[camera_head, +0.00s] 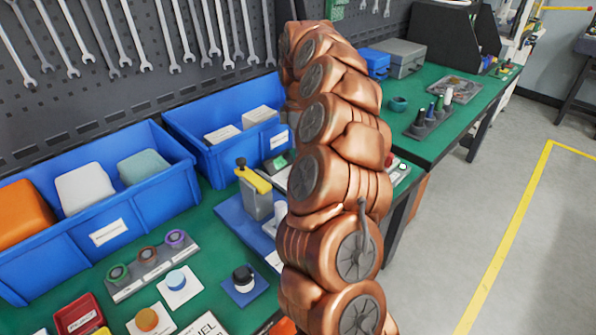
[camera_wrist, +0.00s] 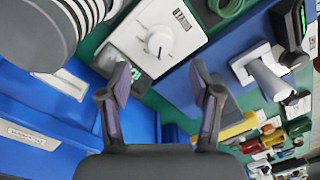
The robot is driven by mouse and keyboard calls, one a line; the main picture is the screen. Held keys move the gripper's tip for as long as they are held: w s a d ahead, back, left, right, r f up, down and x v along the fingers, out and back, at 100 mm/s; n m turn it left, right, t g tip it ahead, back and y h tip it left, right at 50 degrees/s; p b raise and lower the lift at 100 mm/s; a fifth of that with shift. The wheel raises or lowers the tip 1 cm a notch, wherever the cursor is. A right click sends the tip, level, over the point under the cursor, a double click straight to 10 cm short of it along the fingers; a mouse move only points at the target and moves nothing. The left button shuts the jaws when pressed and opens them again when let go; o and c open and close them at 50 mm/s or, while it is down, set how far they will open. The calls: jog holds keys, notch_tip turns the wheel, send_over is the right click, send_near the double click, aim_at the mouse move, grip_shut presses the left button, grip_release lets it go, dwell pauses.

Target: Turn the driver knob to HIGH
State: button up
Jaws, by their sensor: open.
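The driver is a white box (camera_wrist: 175,32) with a round white knob (camera_wrist: 158,42) on its top face, in the upper middle of the wrist view. Marks surround the knob, but its setting is too small to read. My gripper (camera_wrist: 160,82) is open and empty. Its two fingertips are spread below the knob in the picture, apart from it. In the head view my copper-coloured arm crosses the middle and hides the knob and my gripper.
Blue bins (camera_head: 95,215) stand along the back of the green bench (camera_head: 215,310). A press with a yellow lever (camera_head: 252,180) stands on a blue plate beside my arm. Small coloured parts lie at front left. A rack of bottles (camera_head: 432,120) stands on the far bench.

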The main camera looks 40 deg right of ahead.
jog(key=shift+s+a+f+p, duration=0.1)
jog(key=shift+f+p, duration=0.2)
jog(key=shift+f, duration=1.65)
jog(key=shift+s+f+p, duration=0.1)
jog(key=shift+f+p, duration=0.15)
jog(key=shift+f, duration=1.65)
jog(key=shift+c, duration=0.2)
jog(key=c, duration=1.1)
